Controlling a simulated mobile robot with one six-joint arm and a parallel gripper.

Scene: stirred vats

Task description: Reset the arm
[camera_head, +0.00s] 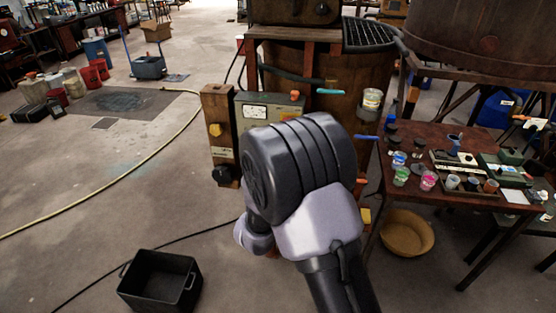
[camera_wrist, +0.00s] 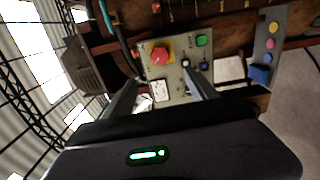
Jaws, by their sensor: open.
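My arm rises through the middle of the head view, with a dark ribbed joint and pale grey links. My gripper is hidden behind it there. In the wrist view my gripper (camera_wrist: 160,76) is open, with two dark fingers apart and nothing between them. Beyond the fingers is a grey control panel (camera_wrist: 178,86) with a red knob on a yellow plate (camera_wrist: 160,55), a green button (camera_wrist: 201,40) and a white gauge. I cannot tell whether the fingers touch the panel. In the head view a control box (camera_head: 262,104) stands behind my arm.
A brown table (camera_head: 424,133) with paint pots and trays stands to the right, with a tan bowl (camera_head: 406,233) beneath. A rusty vat (camera_head: 480,35) stands behind it. A black crate (camera_head: 160,282) sits on the floor at front left.

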